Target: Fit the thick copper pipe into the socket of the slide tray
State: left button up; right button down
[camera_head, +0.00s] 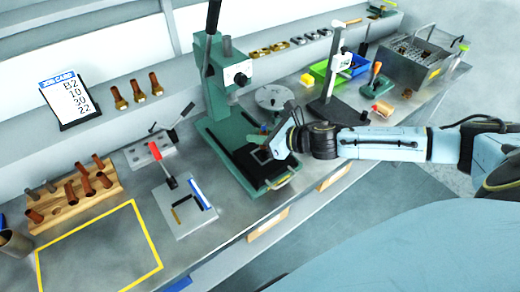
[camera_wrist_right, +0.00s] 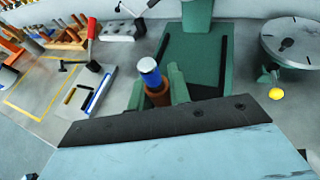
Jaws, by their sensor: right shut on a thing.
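My right gripper (camera_head: 264,150) is over the black slide tray (camera_head: 246,166) of the green press, at the middle of the bench. In the right wrist view the gripper (camera_wrist_right: 157,88) is shut on a copper pipe (camera_wrist_right: 157,97), held between its two fingers. A blue-and-white cylindrical piece (camera_wrist_right: 149,71) shows at the pipe's far end; I cannot tell whether it is joined to it. The tray's socket is not clearly visible, and I cannot tell whether the pipe touches the tray. My left gripper is not in view.
The press column (camera_head: 219,85) rises just behind the tray. A wooden rack (camera_head: 72,203) with several copper pipes stands at the left. A plate with a red-handled clamp (camera_head: 182,208) lies left of the press. The yellow-outlined area (camera_head: 100,252) is clear.

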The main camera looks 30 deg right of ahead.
aim_at(259, 153)
jog(key=shift+f+b, duration=0.35)
jog(key=shift+f, duration=1.95)
jog(key=shift+f, duration=0.15)
jog(key=c, duration=1.3)
grip_release()
